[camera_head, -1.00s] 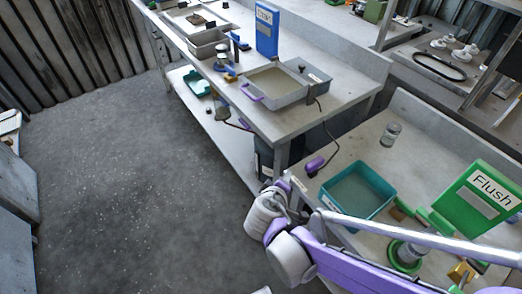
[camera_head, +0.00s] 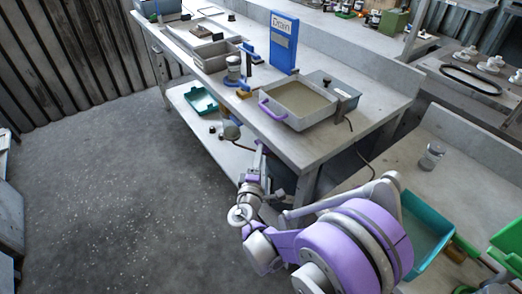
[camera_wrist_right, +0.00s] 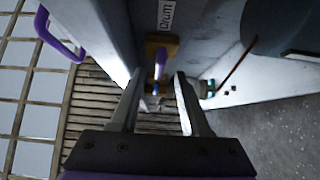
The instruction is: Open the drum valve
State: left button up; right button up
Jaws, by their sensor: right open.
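The drum valve shows in the right wrist view as a brass-coloured body (camera_wrist_right: 161,43) with a purple lever (camera_wrist_right: 160,63), on a grey surface below a label reading "Drum" (camera_wrist_right: 166,14). My right gripper (camera_wrist_right: 157,75) is open, its two fingers pointing towards the valve. The lever appears between the fingertips, but I cannot tell if it lies within their depth; neither finger visibly touches it. In the head view my right gripper (camera_head: 261,157) is low at the front edge of the bench, and the valve cannot be made out there. My left gripper is not in view.
A grey basin (camera_head: 299,104) with a purple handle (camera_head: 272,112) sits on the bench above. A blue "Drain" sign (camera_head: 284,42) stands behind it. A teal tray (camera_head: 425,232) is on the right bench. The floor (camera_head: 120,200) at left is clear.

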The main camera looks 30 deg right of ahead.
jog(key=x, duration=0.3)
jog(key=shift+w+d, duration=0.1)
jog(key=shift+w, duration=0.05)
grip_shut()
